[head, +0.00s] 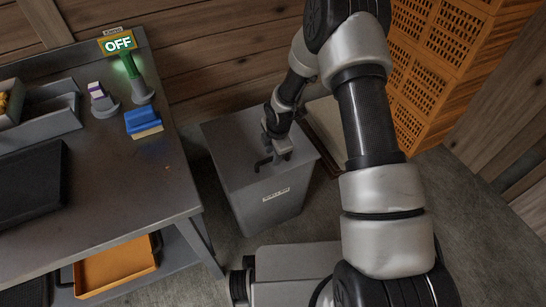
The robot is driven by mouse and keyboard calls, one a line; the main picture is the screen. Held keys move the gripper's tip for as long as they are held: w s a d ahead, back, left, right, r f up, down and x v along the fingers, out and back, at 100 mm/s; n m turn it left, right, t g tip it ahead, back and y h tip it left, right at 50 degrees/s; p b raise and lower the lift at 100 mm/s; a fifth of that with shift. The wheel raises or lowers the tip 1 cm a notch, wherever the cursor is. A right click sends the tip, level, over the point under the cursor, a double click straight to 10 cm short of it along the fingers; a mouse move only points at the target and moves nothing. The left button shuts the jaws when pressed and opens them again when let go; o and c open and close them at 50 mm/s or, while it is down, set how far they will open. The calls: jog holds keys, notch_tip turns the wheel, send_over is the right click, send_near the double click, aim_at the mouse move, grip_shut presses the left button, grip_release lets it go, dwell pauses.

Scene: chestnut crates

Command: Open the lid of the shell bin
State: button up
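The shell bin (262,213) is a grey box on the floor beside the workbench, with a white label on its front wall. Its flat grey lid (235,150) lies level on top and looks closed. A small black handle (262,163) stands near the lid's front edge. My gripper (284,153) is over the lid, just right of the handle. Its fingers are too small and partly hidden to tell whether they are open or touch anything. My wrist hides the back right part of the lid.
The grey workbench (120,195) stands at left, with a lit "OFF" sign (118,44), a blue block (143,119) and a grey tray (50,112) on it. An orange tray (115,267) sits below. Orange crates (450,70) are stacked at right. Wooden walls close the back.

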jog(key=shift+w+f, duration=0.1)
jog(key=shift+f, duration=0.35)
jog(key=shift+c, duration=0.2)
grip_shut()
